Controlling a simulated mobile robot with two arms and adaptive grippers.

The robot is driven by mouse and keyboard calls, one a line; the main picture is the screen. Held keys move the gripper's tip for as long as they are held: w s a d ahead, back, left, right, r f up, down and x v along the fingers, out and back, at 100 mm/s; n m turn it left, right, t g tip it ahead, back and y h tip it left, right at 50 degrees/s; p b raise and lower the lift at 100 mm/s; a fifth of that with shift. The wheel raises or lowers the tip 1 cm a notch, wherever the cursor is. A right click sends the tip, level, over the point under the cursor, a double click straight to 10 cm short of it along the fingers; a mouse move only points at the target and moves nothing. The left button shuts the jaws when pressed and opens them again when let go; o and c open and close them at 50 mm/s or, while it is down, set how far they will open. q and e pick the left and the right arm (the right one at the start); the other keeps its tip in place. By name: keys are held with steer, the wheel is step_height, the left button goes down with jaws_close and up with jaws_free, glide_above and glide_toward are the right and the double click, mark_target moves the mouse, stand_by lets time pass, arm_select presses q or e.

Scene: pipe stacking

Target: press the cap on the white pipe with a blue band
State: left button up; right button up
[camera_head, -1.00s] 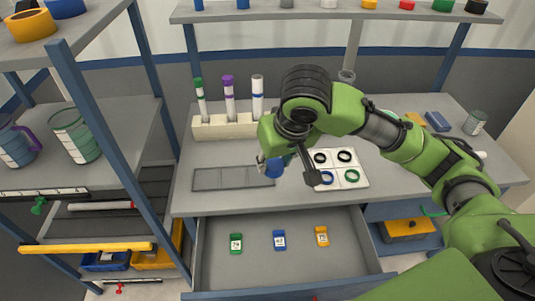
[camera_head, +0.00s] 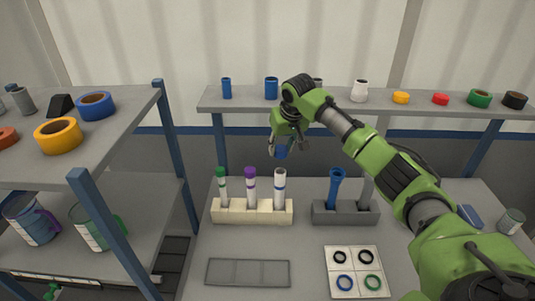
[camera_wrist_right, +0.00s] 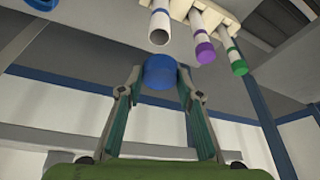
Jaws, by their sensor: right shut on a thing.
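The white pipe with a blue band (camera_head: 280,190) stands upright in the cream rack, at its right end, with an open, uncapped top. It also shows in the right wrist view (camera_wrist_right: 160,26). My right gripper (camera_head: 281,146) is shut on a blue cap (camera_head: 281,152) and holds it in the air just above the pipe, with a gap between them. In the right wrist view the blue cap (camera_wrist_right: 160,71) sits between the fingertips, apart from the pipe's open end. My left gripper is not in view.
A green-capped pipe (camera_head: 222,188) and a purple-capped pipe (camera_head: 251,187) stand in the cream rack (camera_head: 252,212). A grey rack (camera_head: 346,213) with a blue pipe (camera_head: 335,187) is to the right. A ring board (camera_head: 356,270) and a flat grey tray (camera_head: 248,272) lie in front.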

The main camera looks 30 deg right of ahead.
mark_target(280, 171)
steer(key=shift+w+d, duration=0.3)
steer(key=shift+w, duration=0.05)
steer(key=shift+s+a+f, duration=0.15)
steer(key=shift+s+f, duration=0.15)
steer(key=shift+f, duration=0.5)
step_height(280, 171, down, 4)
steer(key=shift+w+r, duration=0.15)
steer(key=shift+r, duration=0.05)
steer(key=shift+f, duration=0.75)
steer(key=shift+f, duration=0.3)
steer(key=shift+f, duration=0.45)
steer(key=shift+f, duration=0.7)
stand_by(0.6)
steer(key=o, duration=1.3)
